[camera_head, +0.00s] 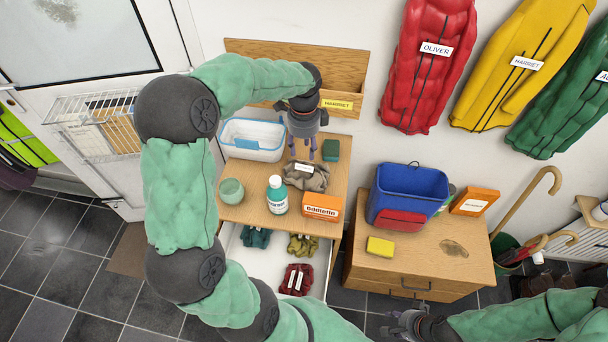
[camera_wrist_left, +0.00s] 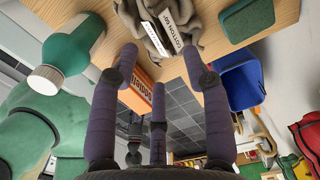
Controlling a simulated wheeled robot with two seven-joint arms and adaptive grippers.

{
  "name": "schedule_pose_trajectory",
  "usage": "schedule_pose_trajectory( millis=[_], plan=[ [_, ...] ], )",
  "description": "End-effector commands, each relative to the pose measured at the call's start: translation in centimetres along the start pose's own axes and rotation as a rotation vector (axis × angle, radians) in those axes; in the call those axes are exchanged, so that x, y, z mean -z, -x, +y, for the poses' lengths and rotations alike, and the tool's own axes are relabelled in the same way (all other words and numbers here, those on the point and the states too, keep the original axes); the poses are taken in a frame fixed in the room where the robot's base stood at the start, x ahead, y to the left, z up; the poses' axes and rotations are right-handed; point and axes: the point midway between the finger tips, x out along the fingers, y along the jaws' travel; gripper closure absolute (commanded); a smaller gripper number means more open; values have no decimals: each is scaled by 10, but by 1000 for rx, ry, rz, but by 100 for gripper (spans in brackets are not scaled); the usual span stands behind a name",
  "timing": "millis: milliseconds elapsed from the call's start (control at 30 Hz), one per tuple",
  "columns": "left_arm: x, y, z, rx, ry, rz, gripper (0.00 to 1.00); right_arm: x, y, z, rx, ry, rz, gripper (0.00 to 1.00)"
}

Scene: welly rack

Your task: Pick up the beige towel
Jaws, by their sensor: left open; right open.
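The beige towel (camera_head: 306,177) is a crumpled grey-beige cloth with a white label. It lies on the wooden top of the left cabinet (camera_head: 258,217). In the left wrist view the towel (camera_wrist_left: 143,22) shows at the top, its label partly readable as "COTTON". My left gripper (camera_head: 303,154) is open and empty, fingers pointing down just behind the towel. In the left wrist view its spread fingers (camera_wrist_left: 158,65) have nothing between them. My right gripper (camera_head: 398,326) is low at the bottom edge, open, partly cut off, away from the towel.
The open drawer (camera_head: 258,263) below holds several cloths. A blue bin (camera_head: 407,191) and yellow sponge (camera_head: 380,246) stand right.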

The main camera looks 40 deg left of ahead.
Motion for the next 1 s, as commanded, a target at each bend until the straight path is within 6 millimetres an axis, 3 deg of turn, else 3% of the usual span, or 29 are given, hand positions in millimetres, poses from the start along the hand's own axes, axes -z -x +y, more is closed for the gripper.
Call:
schedule_pose_trajectory(
  millis=[100,367,633,933,967,1000],
  plan=[
    [0,-21,0,-2,1,-1,52,0,-7,3,0,0,0,59],
    [1,-39,0,0,1,0,52,0,-13,4,0,0,0,59],
    [6,-76,1,-3,2,1,52,1,-29,10,0,0,-1,59],
    [6,-83,0,1,2,1,52,1,-30,11,0,0,0,59],
    [6,-83,0,1,2,1,55,1,-30,11,0,0,0,59],
    [6,-83,0,1,2,1,66,1,-30,11,0,0,0,59]
  ],
)
